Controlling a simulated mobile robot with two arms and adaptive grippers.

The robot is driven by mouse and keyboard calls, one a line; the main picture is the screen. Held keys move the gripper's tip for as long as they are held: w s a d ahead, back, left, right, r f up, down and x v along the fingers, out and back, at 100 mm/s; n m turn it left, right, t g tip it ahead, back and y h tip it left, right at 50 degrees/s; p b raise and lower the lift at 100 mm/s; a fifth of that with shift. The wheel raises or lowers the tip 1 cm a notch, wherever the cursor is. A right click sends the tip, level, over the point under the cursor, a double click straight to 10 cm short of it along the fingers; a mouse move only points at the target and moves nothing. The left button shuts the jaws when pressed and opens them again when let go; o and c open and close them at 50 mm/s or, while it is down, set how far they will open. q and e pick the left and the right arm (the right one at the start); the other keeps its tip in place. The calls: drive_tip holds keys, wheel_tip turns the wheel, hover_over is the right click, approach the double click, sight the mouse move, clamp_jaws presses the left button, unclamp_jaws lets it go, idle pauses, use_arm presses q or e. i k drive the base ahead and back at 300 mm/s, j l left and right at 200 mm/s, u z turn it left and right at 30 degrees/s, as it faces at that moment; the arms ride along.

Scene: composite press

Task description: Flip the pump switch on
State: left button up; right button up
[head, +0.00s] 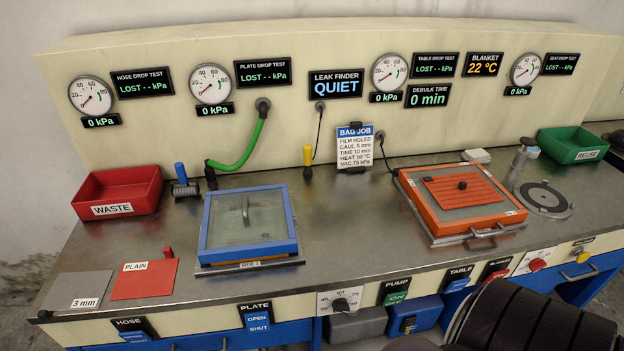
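The pump switch (395,291) is on the front face of the bench, right of centre, under a black PUMP label. It has a green panel with ON lettering near its top; its lower part is dark, and I cannot tell which way it is set. Neither gripper can be made out in the head view.
Beside the pump switch are a rotary knob (341,304) on the left and the table switch (458,279) on the right. A blue-framed plate (247,226) and an orange frame (461,200) lie on the bench. The pressure gauges read 0 kPa.

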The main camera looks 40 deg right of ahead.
sight(391, 299)
drive_tip(key=z, duration=2)
